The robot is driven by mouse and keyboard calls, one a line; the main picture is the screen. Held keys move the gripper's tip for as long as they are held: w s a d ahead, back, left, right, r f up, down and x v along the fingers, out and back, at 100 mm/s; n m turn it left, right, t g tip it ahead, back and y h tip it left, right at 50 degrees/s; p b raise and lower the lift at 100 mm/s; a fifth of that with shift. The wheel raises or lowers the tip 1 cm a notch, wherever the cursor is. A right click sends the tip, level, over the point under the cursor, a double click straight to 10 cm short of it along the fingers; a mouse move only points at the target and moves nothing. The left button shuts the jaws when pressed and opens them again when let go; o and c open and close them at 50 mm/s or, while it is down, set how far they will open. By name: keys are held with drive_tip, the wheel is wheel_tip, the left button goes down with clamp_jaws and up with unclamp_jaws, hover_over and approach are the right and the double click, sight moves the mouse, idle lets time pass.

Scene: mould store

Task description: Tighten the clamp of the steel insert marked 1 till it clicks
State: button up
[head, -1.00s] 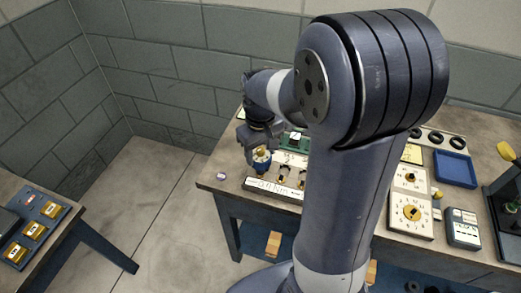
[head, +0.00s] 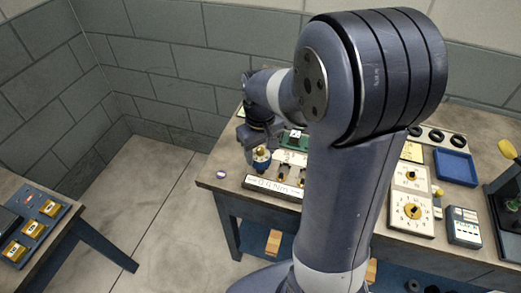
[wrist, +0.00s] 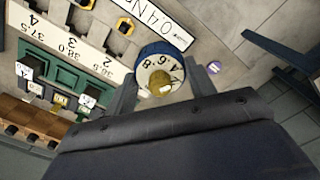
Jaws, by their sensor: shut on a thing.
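My gripper (head: 259,147) is shut on a round tool with a blue collar (head: 261,160), over the left end of the far bench. In the wrist view the tool (wrist: 164,48) sits between the two fingers, showing a white numbered dial and a brass knob. A white plate marked about 0.4 N (wrist: 158,22) lies just beside it; it is also in the head view (head: 275,187). A green block (wrist: 52,80) with numbered white tags stands nearby. I cannot make out a tag reading 1, or the steel insert and its clamp.
A small purple-and-white disc (head: 221,174) lies near the bench's left edge. Dial boxes (head: 410,211), a grey meter (head: 464,227) and a blue tray (head: 456,167) stand to the right. A second bench (head: 62,236) is at left, with open floor between.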

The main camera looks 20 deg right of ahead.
drive_tip(key=shift+m, duration=2)
drive_tip(key=shift+c, duration=0.2)
drive_tip(key=shift+m, duration=1)
drive_tip(key=shift+f+m+p, duration=0.1)
drive_tip(key=shift+m+p, duration=0.2)
drive_tip(key=shift+m, duration=0.4)
